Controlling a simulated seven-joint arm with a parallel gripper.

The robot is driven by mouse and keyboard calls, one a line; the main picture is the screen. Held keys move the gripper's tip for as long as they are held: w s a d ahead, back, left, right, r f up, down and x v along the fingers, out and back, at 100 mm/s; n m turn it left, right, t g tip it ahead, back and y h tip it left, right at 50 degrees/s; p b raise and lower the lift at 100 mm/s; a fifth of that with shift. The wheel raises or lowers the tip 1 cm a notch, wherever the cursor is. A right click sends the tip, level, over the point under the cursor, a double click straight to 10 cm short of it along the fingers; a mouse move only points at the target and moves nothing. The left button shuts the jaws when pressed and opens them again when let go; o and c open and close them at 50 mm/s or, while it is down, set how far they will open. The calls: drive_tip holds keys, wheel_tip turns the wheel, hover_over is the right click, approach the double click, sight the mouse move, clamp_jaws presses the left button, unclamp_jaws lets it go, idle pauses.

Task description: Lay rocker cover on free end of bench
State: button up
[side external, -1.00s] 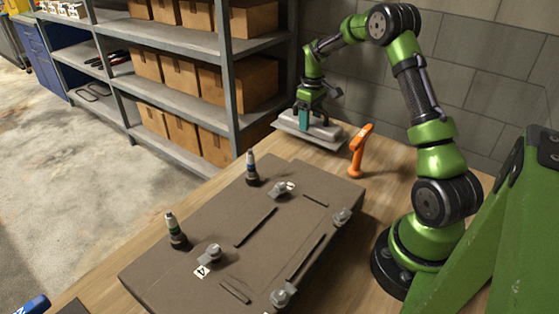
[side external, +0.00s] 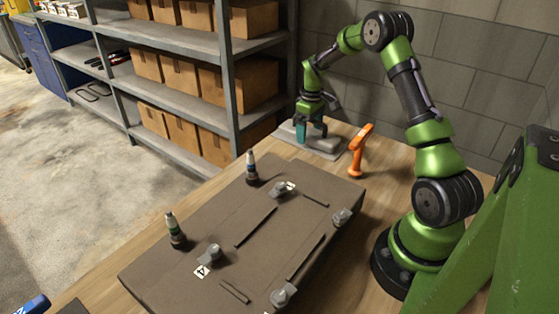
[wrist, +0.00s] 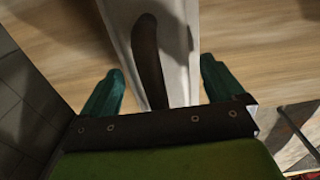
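The rocker cover (side external: 323,148) is a long grey piece lying flat on the wooden bench (side external: 225,196) at its far end, beyond the brown board. In the wrist view the pale cover (wrist: 181,62) runs between my fingers, with a dark curved bar or shadow along its middle. My gripper (side external: 310,133) is low over the cover. In the wrist view its teal fingers (wrist: 162,72) are spread wide, one at each side, and look open. Whether a finger touches the cover's edge I cannot tell.
An orange tool (side external: 358,152) stands upright just right of the cover. The brown board (side external: 215,235) carries two small bottles (side external: 252,168) and several grey knobs (side external: 342,217). Metal shelving with cardboard boxes (side external: 252,82) stands behind, and a block wall (side external: 475,70) is at the right.

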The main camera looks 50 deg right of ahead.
wheel_tip(320, 180, up, 12)
drive_tip(key=shift+f, duration=0.15)
drive_tip(key=shift+a+r, duration=0.15)
drive_tip(key=shift+r, duration=0.2)
drive_tip(key=s+a+r+m+t, duration=0.1)
drive_tip(key=s+a+r+t, duration=0.1)
drive_tip(key=a+r, duration=0.45)
drive_tip(key=s+a+r+t, duration=0.1)
drive_tip(key=s+a+r, duration=0.15)
drive_tip(key=a, duration=0.65)
drive_tip(key=s+a+m+t+y, duration=0.2)
drive_tip(key=s+a+m+t, duration=0.1)
drive_tip(key=s+a, duration=1.1)
drive_tip(key=shift+a+r+t, duration=0.25)
drive_tip(key=shift+r+t, duration=0.2)
drive_tip(key=shift+t, duration=0.15)
